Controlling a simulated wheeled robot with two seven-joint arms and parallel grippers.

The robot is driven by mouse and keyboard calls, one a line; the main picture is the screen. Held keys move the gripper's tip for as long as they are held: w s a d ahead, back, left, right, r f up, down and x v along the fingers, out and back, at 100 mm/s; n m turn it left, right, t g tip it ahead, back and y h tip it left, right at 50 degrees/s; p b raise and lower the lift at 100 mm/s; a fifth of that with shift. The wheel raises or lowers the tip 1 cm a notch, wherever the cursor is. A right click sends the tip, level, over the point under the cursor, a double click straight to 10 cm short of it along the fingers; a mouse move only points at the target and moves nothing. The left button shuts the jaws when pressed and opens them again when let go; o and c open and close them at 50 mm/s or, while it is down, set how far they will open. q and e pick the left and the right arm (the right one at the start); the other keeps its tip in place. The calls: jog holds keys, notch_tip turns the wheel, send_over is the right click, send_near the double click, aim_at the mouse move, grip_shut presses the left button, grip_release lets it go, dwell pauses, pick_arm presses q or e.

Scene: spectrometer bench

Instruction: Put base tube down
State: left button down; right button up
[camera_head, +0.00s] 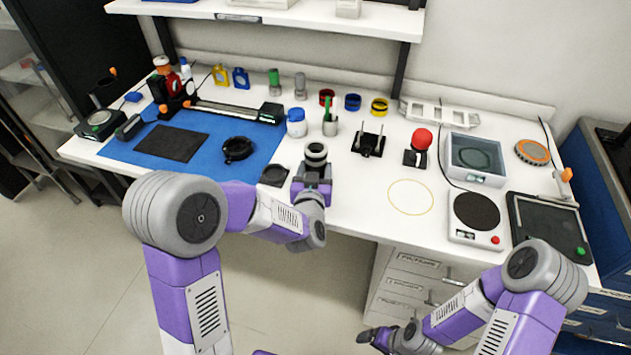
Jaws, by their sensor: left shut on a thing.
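My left gripper (314,172) is shut on a short dark tube with a pale ring at its top, which I take to be the base tube (316,152). The tube looks upright, near the front middle of the white bench (352,205). I cannot tell whether its bottom touches the bench, as the gripper hides it. My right gripper (378,340) is low at the bottom of the view, in front of the drawers and away from the bench objects. Its fingers are too small and dark to tell if they are open.
A thin yellow ring outline (411,213) marks clear bench right of the tube. A black cradle (367,143) and red-knobbed item (421,140) stand behind. Left is a blue mat (205,165) with a black ring (238,149). A small dark pad (274,175) lies beside the gripper. A scale (476,212) stands right.

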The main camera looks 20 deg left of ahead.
pick_arm(q)
notch_tip(320, 180, down, 3)
jog(key=shift+f+b, duration=0.2)
jog(key=shift+b, duration=0.35)
jog(key=shift+r, duration=0.1)
jog(key=shift+c, duration=1.4)
grip_release()
jog(key=shift+f, duration=0.2)
